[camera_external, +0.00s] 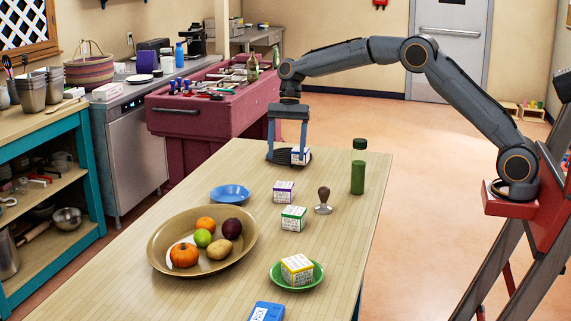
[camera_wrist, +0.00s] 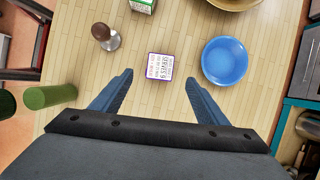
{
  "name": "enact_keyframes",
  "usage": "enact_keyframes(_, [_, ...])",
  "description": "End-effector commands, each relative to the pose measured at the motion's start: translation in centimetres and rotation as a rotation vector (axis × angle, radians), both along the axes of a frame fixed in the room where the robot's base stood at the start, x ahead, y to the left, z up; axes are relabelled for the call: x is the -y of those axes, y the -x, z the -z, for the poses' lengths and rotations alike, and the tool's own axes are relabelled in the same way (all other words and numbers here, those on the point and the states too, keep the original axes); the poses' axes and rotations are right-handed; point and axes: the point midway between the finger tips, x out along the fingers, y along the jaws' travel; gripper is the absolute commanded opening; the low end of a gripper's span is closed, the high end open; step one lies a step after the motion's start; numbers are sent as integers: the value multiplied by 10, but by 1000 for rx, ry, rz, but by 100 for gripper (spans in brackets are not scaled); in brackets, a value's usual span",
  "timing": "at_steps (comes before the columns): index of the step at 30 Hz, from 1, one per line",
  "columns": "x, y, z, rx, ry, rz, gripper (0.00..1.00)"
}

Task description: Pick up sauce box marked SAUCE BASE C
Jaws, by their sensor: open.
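My gripper (camera_external: 284,156) is open and empty above the far end of the wooden table. In the wrist view its two blue fingers (camera_wrist: 159,77) stand apart, with a small white box with purple edges (camera_wrist: 159,66) showing between and just beyond their tips. That purple-edged box (camera_external: 283,191) is on the table in front of the gripper. A white and blue box (camera_external: 301,155) shows beside the gripper, partly hidden by it. A green-edged box (camera_external: 293,218) and a yellow-edged box (camera_external: 298,267) stand nearer the camera. I cannot read SAUCE BASE C on any box.
A blue bowl (camera_external: 230,194) is left of the purple-edged box. A tamper (camera_external: 323,201) and green bottle (camera_external: 358,167) stand right. The yellow-edged box is on a green plate (camera_external: 316,279). A large fruit bowl (camera_external: 160,262) and a blue box (camera_external: 266,312) are nearer.

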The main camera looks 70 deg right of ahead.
Motion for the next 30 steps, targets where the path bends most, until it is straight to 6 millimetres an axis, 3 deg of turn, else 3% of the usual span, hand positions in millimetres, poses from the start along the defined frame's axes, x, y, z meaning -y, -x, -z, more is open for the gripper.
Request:
enact_keyframes(1, [-1, 3, 17, -10, -1, -3, 68])
enact_keyframes(6, [-2, 3, 44, -6, 0, -4, 68])
enact_keyframes(25, [-37, 3, 105, -5, 1, -6, 68])
enact_keyframes(30, [-39, 3, 113, -3, 0, -6, 68])
